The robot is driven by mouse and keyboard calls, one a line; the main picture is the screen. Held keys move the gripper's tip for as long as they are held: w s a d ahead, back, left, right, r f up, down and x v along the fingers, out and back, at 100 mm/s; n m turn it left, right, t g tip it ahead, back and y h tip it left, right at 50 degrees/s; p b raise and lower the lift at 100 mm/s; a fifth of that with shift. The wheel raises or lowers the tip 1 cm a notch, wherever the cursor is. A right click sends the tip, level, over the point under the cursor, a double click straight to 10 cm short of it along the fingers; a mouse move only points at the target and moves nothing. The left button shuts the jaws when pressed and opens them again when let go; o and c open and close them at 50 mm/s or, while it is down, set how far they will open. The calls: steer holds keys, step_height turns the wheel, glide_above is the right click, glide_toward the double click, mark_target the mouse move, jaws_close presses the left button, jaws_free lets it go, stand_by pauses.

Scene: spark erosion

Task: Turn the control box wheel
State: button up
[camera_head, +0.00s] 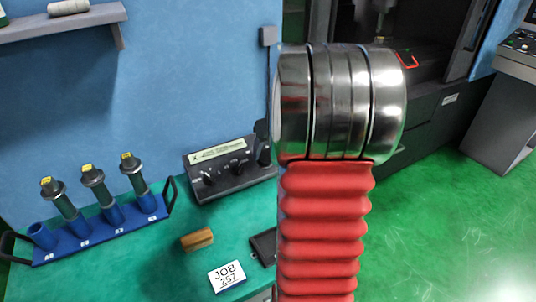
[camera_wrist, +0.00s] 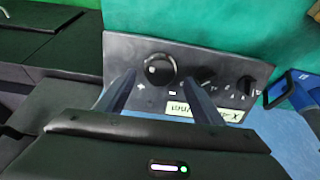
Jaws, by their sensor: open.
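The control box (camera_head: 228,172) is a dark slanted panel on the green bench by the blue wall. In the wrist view the control box (camera_wrist: 225,72) shows a round black wheel (camera_wrist: 160,70) with a light spot, beside plus and minus marks. Smaller knobs and a label sit to the right of the wheel. My gripper (camera_wrist: 158,77) is open, with one finger on each side of the wheel in the picture. I cannot tell whether the fingers touch it. In the head view my arm hides the right end of the box.
A blue rack (camera_head: 105,228) with several tool holders stands left of the box. A wooden block (camera_head: 197,239), a JOB 257 card (camera_head: 227,277) and a dark flat item (camera_head: 264,246) lie in front. A shelf (camera_head: 65,24) hangs above. Green floor at right is open.

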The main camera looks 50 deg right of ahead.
mark_target(267, 156)
steer(key=shift+x, duration=2.25)
steer(key=shift+c, duration=0.6)
steer(key=c, duration=0.9)
steer(key=shift+d+r, duration=0.1)
steer(key=shift+d, duration=0.2)
steer(key=shift+a, duration=0.2)
